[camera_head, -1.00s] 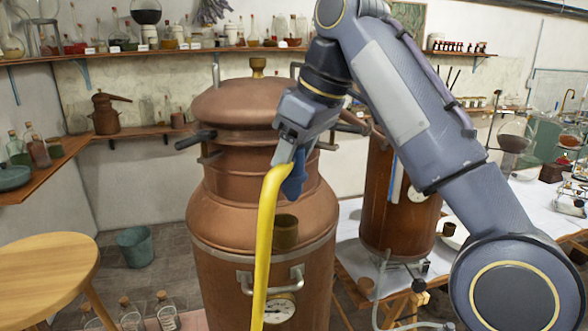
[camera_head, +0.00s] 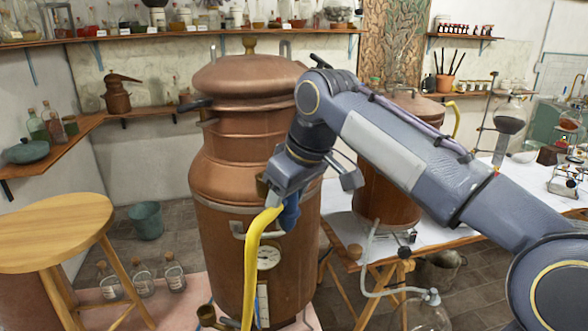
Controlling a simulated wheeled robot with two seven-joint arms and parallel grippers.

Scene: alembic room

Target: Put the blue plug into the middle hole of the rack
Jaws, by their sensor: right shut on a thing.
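My right gripper (camera_head: 276,190) points down in front of the large copper still. It is shut on a blue piece (camera_head: 290,212), which I take for the blue plug; it shows just below the jaws and is partly hidden by them. A yellow hose (camera_head: 252,262) hangs from the same spot to the bottom edge; how it joins the blue piece is unclear. I cannot make out a rack with holes. My left gripper is out of view.
The large copper still (camera_head: 240,140) stands close behind my right gripper. A smaller copper vessel (camera_head: 385,190) stands on a white-covered table to the right. A round wooden stool (camera_head: 50,235) is at left. Several bottles (camera_head: 140,280) stand low down, and a bucket (camera_head: 146,220) is on the floor.

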